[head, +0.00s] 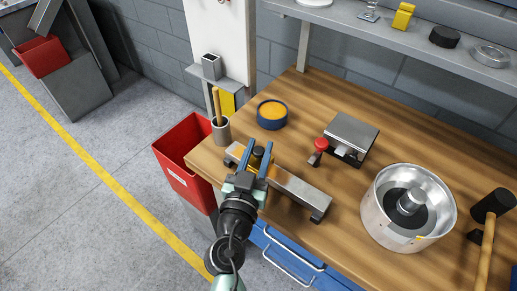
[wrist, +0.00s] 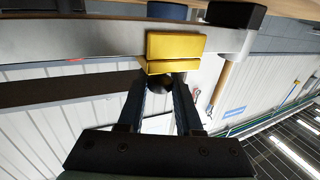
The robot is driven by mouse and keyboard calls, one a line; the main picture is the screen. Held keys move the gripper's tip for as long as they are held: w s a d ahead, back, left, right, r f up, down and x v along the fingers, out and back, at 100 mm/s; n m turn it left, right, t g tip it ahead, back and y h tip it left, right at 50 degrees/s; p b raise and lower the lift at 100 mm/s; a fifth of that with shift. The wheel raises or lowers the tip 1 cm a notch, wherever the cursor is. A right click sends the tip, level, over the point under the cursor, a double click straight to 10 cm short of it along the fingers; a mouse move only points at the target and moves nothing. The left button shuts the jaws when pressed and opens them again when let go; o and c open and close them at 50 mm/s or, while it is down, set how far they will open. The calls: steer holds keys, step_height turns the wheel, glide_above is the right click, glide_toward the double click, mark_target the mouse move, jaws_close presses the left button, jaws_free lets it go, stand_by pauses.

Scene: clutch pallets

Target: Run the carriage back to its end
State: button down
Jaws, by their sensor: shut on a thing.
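A silver rail (head: 298,188) lies along the front left of the wooden bench, and it spans the wrist view (wrist: 80,40). The carriage, with a yellow block (wrist: 174,48) and a dark knob (wrist: 158,84), sits close to the rail's left end in the head view. In the wrist view it is near the right end, by a black end block (wrist: 235,15). My gripper (head: 257,153) reaches over the bench's front edge with its two blue fingers on either side of the knob, shut on it. The fingers partly hide the carriage in the head view.
A silver drum (head: 374,212) and a mallet (head: 487,250) are at right.

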mark_target(310, 193)
stand_by(0.3)
steer(key=s+d, duration=0.2)
steer(key=d, duration=0.1)
steer(key=s+d, duration=0.3)
steer(key=s+d+p, duration=0.1)
steer(key=s+d, duration=0.1)
steer(key=d, duration=0.2)
steer(key=shift+s+d, duration=0.1)
steer(key=shift+s, duration=0.1)
steer(key=shift+s+d+f, duration=0.1)
steer(key=shift+d, duration=0.15)
steer(key=c, duration=0.6)
jaws_free()
steer(key=shift+s, duration=0.1)
